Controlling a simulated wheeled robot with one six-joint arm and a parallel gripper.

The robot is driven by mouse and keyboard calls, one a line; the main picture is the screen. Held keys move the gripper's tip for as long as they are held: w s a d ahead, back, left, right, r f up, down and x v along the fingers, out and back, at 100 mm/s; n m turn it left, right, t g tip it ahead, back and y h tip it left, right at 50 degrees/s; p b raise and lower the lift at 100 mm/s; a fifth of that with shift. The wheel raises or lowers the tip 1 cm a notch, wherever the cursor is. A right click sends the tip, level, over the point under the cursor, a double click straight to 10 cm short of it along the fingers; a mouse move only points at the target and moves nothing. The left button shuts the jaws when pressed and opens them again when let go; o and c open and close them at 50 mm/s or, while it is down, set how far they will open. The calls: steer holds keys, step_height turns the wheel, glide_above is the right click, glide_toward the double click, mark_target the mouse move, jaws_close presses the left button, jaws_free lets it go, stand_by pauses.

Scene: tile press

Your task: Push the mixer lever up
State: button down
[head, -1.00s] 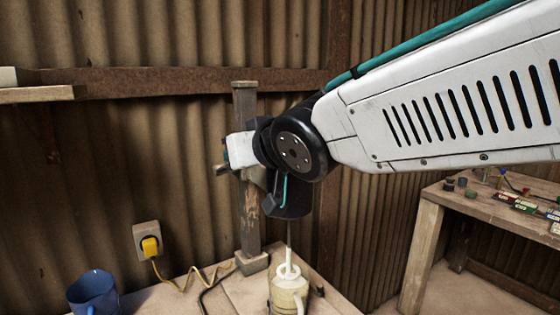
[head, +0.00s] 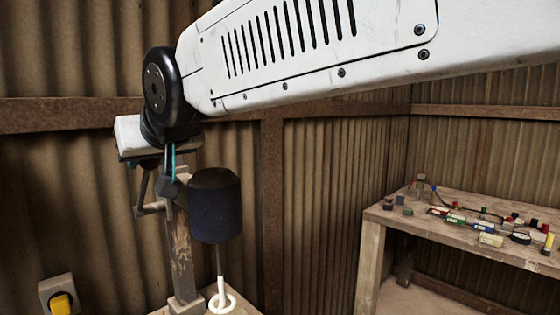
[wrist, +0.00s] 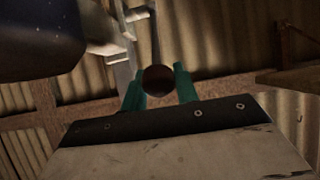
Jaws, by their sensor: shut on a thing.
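The mixer stands left of centre in the head view, with a dark blue motor (head: 215,208) beside a wooden post (head: 182,255). Its thin rod reaches down to a white ring (head: 222,303). My gripper (head: 172,170) is at the upper end of the post, just left of the motor, mostly hidden by my wrist. In the wrist view its teal fingers are shut around a round dark red knob (wrist: 158,80), which looks like the lever's end. The motor fills the upper left there (wrist: 40,35). The lever's bar cannot be clearly made out.
A wooden bench (head: 380,213) with several small coloured parts stands at the right. A yellow plug (head: 62,304) is in a wall socket at the lower left. A corrugated wall with a horizontal beam (head: 330,107) is close behind the mixer.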

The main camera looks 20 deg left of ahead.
steer(key=shift+w+a+r, duration=0.15)
steer(key=shift+a+r, duration=0.05)
steer(key=shift+r, duration=0.05)
steer(key=c, duration=1.1)
jaws_free()
steer(key=v, duration=0.7)
steer(key=shift+d, duration=0.35)
steer(key=shift+r, duration=0.15)
